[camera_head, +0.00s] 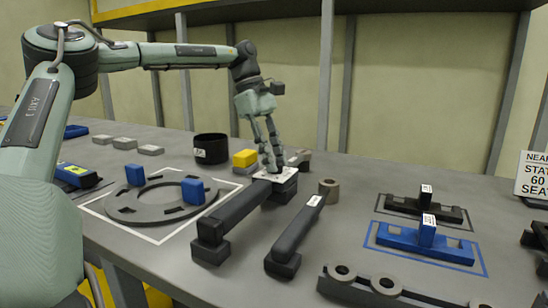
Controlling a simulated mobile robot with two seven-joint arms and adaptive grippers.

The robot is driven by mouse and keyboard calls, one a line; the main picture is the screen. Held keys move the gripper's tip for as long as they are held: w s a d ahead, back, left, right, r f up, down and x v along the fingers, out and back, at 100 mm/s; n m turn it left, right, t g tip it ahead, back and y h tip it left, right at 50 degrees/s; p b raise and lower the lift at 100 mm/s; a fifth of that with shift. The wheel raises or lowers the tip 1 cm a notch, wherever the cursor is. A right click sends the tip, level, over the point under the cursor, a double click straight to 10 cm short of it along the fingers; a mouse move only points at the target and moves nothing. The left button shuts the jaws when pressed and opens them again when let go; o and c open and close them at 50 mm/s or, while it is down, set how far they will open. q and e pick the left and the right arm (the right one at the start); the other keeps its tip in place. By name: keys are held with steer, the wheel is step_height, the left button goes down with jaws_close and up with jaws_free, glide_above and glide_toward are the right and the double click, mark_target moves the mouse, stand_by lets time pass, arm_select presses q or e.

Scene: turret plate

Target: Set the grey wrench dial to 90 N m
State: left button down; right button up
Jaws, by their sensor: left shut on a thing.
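A dark, thick-handled wrench (238,212) lies on the bench, with a pale dial plate (262,176) on its far end. My left gripper (273,170) points down at that plate with its fingers close together, shut on the dial there. The fingers hide most of the dial, and its marks are too small to read. A second dark wrench (298,232) lies just to the right, with a small white label (314,200) and a grey round end (329,189). My right gripper is not in view.
A dark ring (125,210) with blue blocks (193,191) lies left on a white-outlined mat. A black cup (210,149) and yellow block (244,158) stand behind. Blue (400,239) and black (402,205) fixtures sit right. A rail (400,294) lies in front.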

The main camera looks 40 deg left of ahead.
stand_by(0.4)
arm_select(q)
steer(key=c, duration=1.3)
jaws_free()
steer(key=shift+o, duration=0.2)
steer(key=shift+r, duration=0.1)
steer(key=v, duration=1.1)
steer(key=shift+a+r, duration=0.25)
steer(key=shift+r, duration=0.1)
